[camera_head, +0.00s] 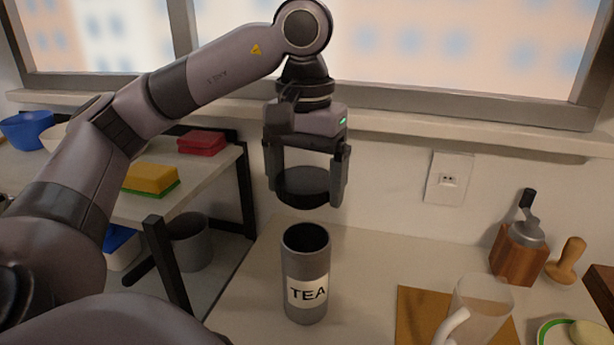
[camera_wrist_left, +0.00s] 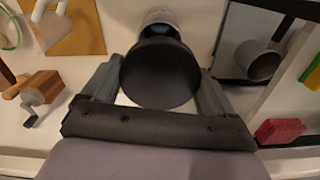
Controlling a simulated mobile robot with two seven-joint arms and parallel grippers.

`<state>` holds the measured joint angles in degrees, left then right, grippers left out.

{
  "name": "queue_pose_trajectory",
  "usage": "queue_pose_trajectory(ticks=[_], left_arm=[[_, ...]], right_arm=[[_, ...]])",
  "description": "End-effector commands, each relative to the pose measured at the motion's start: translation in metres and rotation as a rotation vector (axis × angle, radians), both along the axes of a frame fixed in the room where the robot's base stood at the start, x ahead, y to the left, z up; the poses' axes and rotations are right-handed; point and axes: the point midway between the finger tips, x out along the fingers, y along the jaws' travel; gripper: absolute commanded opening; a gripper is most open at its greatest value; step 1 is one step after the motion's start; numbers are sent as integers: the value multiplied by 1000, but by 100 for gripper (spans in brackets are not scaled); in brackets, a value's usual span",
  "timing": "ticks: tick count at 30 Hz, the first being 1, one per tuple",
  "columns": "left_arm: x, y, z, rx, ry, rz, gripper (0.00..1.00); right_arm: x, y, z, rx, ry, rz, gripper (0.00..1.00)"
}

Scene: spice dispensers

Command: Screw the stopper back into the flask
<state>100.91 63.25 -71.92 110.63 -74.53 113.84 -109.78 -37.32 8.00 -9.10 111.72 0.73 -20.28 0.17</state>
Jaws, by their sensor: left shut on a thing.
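The flask is a grey canister (camera_head: 305,272) with a white TEA label, standing upright and open on the counter in the head view. The stopper is a dark round lid (camera_head: 302,187). My left gripper (camera_head: 305,190) is shut on it and holds it above the open canister, apart from it. In the left wrist view the stopper (camera_wrist_left: 160,74) sits between the two fingers and covers most of the canister (camera_wrist_left: 158,20), whose rim end shows beyond it. My right gripper is not in view.
A side shelf with sponges (camera_head: 150,179) is at left. The counter around the canister is clear.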

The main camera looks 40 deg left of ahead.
Motion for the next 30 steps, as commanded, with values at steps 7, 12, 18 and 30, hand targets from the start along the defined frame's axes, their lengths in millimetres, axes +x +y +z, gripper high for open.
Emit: queue_pose_trajectory(ticks=[7, 12, 18, 30], left_arm=[[0, 0, -9, 0, 0, 0, 58], [0, 0, -21, 1, 0, 0, 58], [0, 0, -38, 0, 0, 1, 58], [0, 0, -57, -1, 0, 2, 58]], right_arm=[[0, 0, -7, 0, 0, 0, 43], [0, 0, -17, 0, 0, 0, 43], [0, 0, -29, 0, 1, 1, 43], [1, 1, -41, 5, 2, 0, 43]])
